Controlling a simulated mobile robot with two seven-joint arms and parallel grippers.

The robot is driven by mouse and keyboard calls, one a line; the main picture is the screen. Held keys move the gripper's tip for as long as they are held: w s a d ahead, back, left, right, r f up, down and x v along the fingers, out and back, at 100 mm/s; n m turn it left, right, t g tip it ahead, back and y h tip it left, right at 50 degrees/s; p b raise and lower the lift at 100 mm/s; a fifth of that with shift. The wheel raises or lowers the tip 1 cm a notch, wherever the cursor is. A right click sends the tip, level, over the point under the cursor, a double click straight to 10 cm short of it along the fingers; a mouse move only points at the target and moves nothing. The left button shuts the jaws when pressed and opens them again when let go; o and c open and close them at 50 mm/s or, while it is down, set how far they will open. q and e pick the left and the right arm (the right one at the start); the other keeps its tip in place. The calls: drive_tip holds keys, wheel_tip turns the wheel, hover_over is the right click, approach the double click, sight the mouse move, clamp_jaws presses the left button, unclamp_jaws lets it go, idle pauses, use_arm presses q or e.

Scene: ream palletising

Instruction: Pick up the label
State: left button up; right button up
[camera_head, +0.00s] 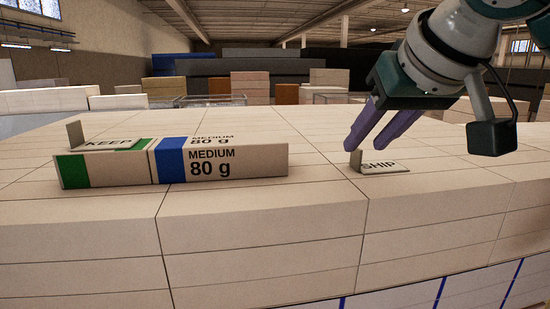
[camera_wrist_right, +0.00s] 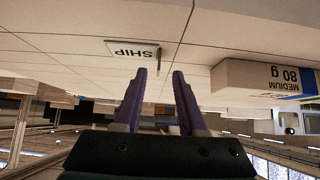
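The SHIP label (camera_head: 384,168) lies flat on top of the stack of pale packs, with a small upright tab (camera_head: 356,160) at its left end. It also shows in the right wrist view (camera_wrist_right: 134,49), upside down. My right gripper (camera_head: 366,146) is open and empty, its two purple fingers pointing down just above the tab. In the right wrist view the tab stands ahead of the gap between the fingertips (camera_wrist_right: 160,71). A second label, KEEP (camera_head: 108,144), also with an upright tab, lies at the left on a green-striped ream. My left gripper is out of view.
A ream marked MEDIUM 80 g (camera_head: 240,163) with a blue band lies left of the SHIP label, end to end with the green-striped ream (camera_head: 105,170). The pack top (camera_head: 310,204) around the SHIP label is clear. Boxes and stacks stand in the background.

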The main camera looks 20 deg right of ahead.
sight(359, 149)
drive_tip(key=x, duration=0.4)
drive_tip(key=shift+w+d+f, duration=0.1)
drive_tip(key=shift+w, duration=0.15)
drive_tip(key=shift+c, duration=0.2)
clamp_jaws()
